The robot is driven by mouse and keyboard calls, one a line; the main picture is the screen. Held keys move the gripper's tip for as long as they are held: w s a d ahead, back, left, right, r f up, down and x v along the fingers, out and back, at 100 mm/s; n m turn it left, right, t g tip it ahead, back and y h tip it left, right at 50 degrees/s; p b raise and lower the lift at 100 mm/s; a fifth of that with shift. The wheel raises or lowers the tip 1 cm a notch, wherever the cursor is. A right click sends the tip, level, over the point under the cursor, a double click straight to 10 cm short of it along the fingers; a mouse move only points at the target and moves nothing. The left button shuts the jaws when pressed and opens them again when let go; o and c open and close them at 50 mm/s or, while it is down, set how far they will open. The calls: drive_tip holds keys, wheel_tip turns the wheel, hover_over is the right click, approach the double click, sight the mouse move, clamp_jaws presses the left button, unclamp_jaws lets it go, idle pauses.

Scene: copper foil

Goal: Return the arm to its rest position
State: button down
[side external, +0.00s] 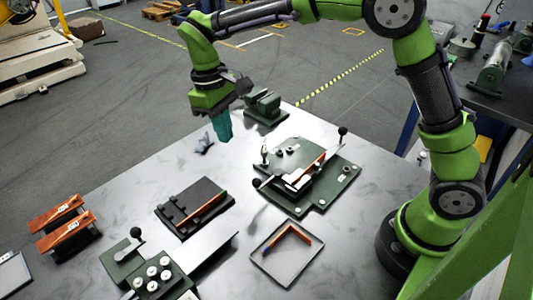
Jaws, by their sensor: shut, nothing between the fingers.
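My gripper (221,127) hangs in the air above the far part of the metal table (150,170). Its teal fingers point down and are shut with nothing between them. The green arm (330,10) is mine; it rises from the right side of the table and reaches across the top of the picture to the gripper.
A dark green vise (263,107) stands just right of the gripper. A green fixture plate (310,180) with upright black-knobbed levers is nearer. A black block (195,207), a tray with a copper-coloured angled strip (285,255), a lever device (150,270) and orange-topped holders (65,228) lie in front.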

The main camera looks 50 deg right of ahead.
drive_tip(key=s+d+r+m+t+y, duration=0.1)
drive_tip(key=s+d+r+m+t, duration=0.2)
drive_tip(key=s, duration=0.6)
drive_tip(key=s+d+r+m+t+y, duration=0.1)
drive_tip(key=s+d+r+m+t, duration=0.3)
drive_tip(key=s+d+t, duration=0.2)
drive_tip(key=s+d, duration=0.2)
drive_tip(key=s, duration=0.1)
drive_tip(key=shift+s+r, duration=0.25)
drive_tip(key=shift+s, duration=0.15)
drive_tip(key=shift+d, duration=0.1)
